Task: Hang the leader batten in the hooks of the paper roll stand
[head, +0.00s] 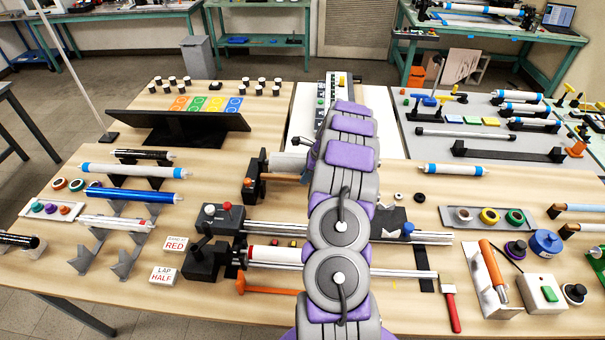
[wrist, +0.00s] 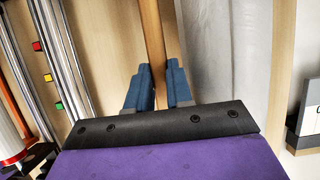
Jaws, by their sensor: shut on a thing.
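In the wrist view my gripper (wrist: 161,88) has its two blue fingers on either side of a thin wooden strip, the leader batten (wrist: 152,35). The fingers are shut on it, and the batten runs up out of the frame. A pale grey sheet (wrist: 228,60), seemingly paper, lies along its right side. In the head view my arm hides the gripper and the batten. A black stand with orange parts (head: 256,178) and a pale roll (head: 287,162) beside it look like the paper roll stand; its other side is behind my arm. I cannot make out its hooks.
Metal rails with a red-banded white roll (head: 272,254) lie in front of the stand. A blue roll (head: 138,196) and several others rest on grey brackets at left. A grey tray of tape rolls (head: 474,230) is at right. A black sloped panel (head: 185,122) stands behind.

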